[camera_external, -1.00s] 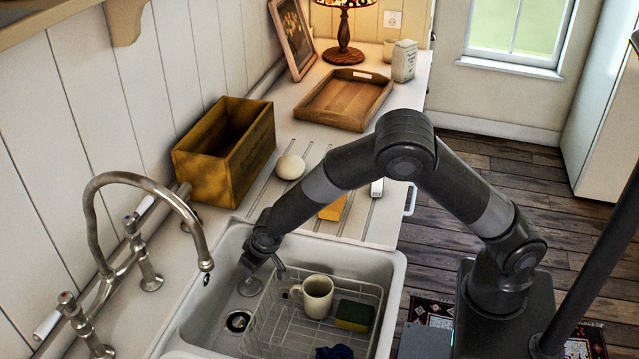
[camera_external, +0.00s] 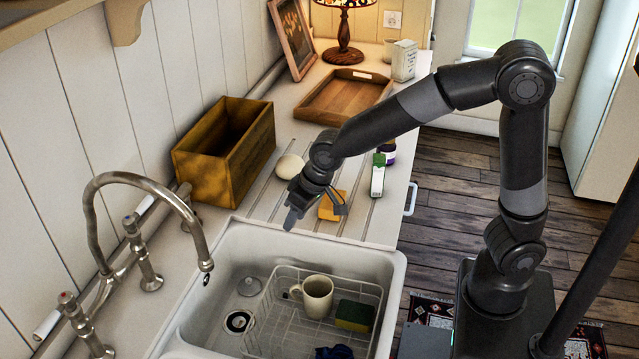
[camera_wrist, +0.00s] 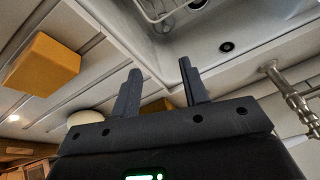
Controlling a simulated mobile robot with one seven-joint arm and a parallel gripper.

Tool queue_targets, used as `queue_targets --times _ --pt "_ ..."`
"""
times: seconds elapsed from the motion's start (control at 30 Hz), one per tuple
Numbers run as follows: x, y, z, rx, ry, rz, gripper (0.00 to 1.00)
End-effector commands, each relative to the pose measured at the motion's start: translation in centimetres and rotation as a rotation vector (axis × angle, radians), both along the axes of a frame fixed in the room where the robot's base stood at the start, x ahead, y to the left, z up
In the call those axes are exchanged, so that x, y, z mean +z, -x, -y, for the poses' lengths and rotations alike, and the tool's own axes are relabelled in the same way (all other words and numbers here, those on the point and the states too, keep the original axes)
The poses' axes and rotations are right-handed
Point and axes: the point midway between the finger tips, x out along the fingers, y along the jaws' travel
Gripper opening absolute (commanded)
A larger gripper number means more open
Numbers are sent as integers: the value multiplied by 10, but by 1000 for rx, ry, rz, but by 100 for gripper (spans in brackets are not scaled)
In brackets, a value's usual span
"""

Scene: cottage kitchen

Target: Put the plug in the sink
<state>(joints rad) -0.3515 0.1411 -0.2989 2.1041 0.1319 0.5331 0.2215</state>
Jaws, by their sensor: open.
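The plug (camera_external: 249,286) is a small grey disc with a raised top, lying on the floor of the white sink (camera_external: 226,258). It sits beside the dark drain hole (camera_external: 238,322), apart from it, and the hole is uncovered. The drain also shows in the wrist view (camera_wrist: 226,46). My gripper (camera_external: 314,215) is above the counter at the sink's far edge, higher than the plug and away from it. In the wrist view the two fingers of my gripper (camera_wrist: 160,68) are spread with nothing between them.
A wire rack (camera_external: 283,335) in the sink holds a beige mug (camera_external: 318,297) and a green-yellow sponge (camera_external: 354,315). A curved tap (camera_external: 148,178) reaches over the sink's left side. A yellow block (camera_external: 327,208), white ball (camera_external: 290,167) and wooden box (camera_external: 222,150) stand on the counter.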

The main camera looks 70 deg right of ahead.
Motion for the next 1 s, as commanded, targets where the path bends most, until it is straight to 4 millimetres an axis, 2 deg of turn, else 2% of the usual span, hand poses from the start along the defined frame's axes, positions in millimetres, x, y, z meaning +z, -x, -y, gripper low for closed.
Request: queue_targets --times 0.03,0.2,0.5,0.7,0.8,1.0 --pt "16 14 4 11 -10 11 41" --pt "56 63 14 60 -21 32 41" --pt "104 156 29 147 17 83 41" --pt "118 217 37 193 79 112 41" --pt "120 240 39 208 112 121 41" --pt "119 265 42 222 152 127 41"
